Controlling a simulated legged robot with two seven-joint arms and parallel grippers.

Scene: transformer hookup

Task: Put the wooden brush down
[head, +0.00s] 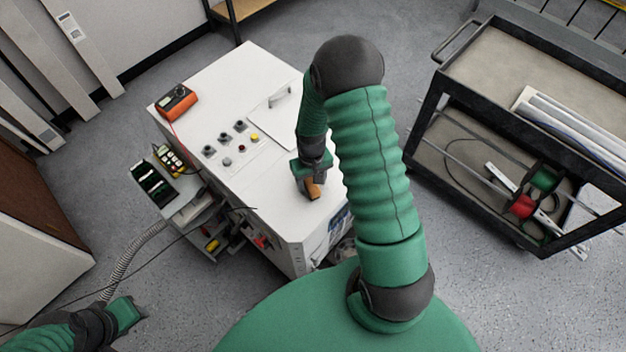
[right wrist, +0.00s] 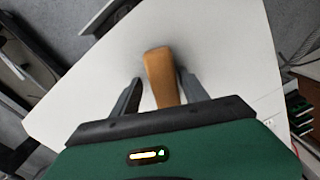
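The wooden brush (head: 313,189) is at the front right part of the white cabinet's top (head: 262,195), below my right gripper (head: 308,184). In the right wrist view the brush (right wrist: 160,75) shows as an orange-brown block between the two dark fingers (right wrist: 160,84). White surface shows between the brush and each finger, so the right gripper looks open around it. The brush appears to rest on the top; its lower side is hidden. My left gripper (head: 128,314) is at the lower left, away from the cabinet; its fingers are not clear.
An orange meter (head: 176,102) lies at the top's far left corner, near knobs and buttons (head: 232,142). A yellow device (head: 170,158) and open trays are on the cabinet's left side. A black cart (head: 480,60) with spools stands right.

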